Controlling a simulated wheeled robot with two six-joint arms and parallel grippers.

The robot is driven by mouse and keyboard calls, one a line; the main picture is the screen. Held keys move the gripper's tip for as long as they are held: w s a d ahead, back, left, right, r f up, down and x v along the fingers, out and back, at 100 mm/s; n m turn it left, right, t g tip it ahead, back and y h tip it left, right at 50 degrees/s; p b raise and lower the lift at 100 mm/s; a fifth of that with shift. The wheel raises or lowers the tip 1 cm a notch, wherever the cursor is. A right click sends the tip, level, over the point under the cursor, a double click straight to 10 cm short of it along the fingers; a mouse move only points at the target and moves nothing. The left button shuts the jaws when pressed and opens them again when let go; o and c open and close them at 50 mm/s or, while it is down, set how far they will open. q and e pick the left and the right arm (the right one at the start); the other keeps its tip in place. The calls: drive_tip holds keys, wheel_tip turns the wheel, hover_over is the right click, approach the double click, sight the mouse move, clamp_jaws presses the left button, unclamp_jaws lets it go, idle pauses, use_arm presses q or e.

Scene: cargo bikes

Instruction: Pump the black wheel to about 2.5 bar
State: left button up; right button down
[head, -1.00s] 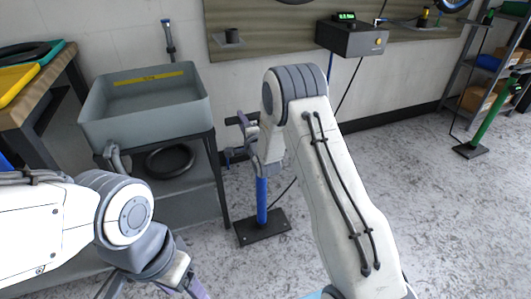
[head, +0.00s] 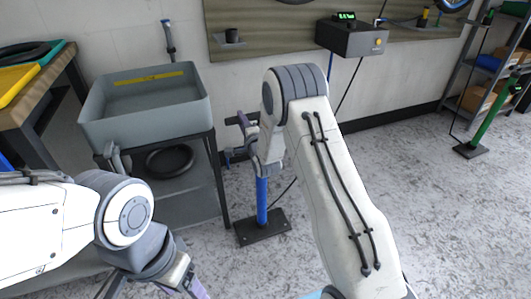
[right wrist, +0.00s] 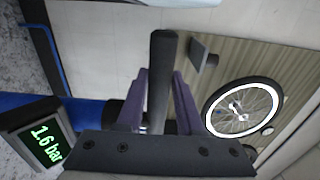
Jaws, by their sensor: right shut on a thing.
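The blue floor pump (head: 262,197) stands upright on its dark base plate on the floor. My right gripper (head: 246,133) is at its top, partly hidden by my right arm. In the right wrist view the two purple fingers are shut on the black pump handle (right wrist: 162,75), which runs between them. A wheel with a dark tyre and pale rim (right wrist: 237,108) shows there too. My left gripper (head: 192,287) is partly cut off at the bottom edge.
A grey tub (head: 145,128) on a dark stand is left of the pump, with a black tyre (head: 170,161) on the shelf below. A green pump (head: 490,118) stands at the far right by shelving. The floor between the two pumps is clear apart from cables.

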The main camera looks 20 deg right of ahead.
drive_tip(key=shift+r+p, duration=1.65)
drive_tip(key=shift+r, duration=0.95)
wheel_tip(320, 180, up, 21)
drive_tip(key=p, duration=1.3)
